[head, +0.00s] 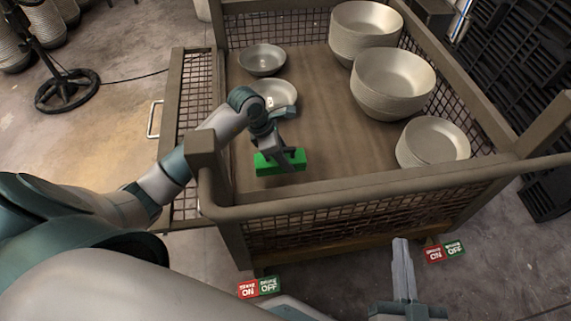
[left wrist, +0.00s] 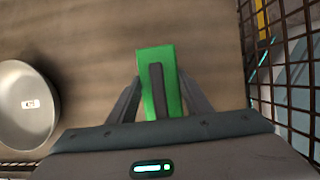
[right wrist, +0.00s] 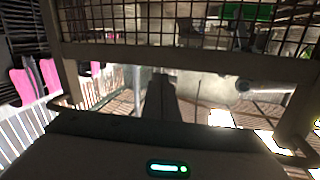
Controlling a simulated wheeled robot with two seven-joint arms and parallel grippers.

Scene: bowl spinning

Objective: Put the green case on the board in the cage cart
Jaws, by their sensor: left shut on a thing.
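The green case (head: 293,158) is a small bright green block inside the cage cart, low over or on the brown board (head: 330,145); I cannot tell if it touches. My left gripper (head: 279,154) reaches over the cart's near left corner and is shut on the case. In the left wrist view the green case (left wrist: 158,80), with a dark strip on top, sits between the fingers (left wrist: 160,105) above the board. The cage cart (head: 380,190) has a brown frame and mesh walls. My right gripper (head: 402,270) is outside the cart's front, its fingers seemingly together and empty.
Single bowls (head: 262,60) and (head: 275,93) sit at the left. The board's middle is clear. The cart's front rail (head: 400,180) stands between my grippers.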

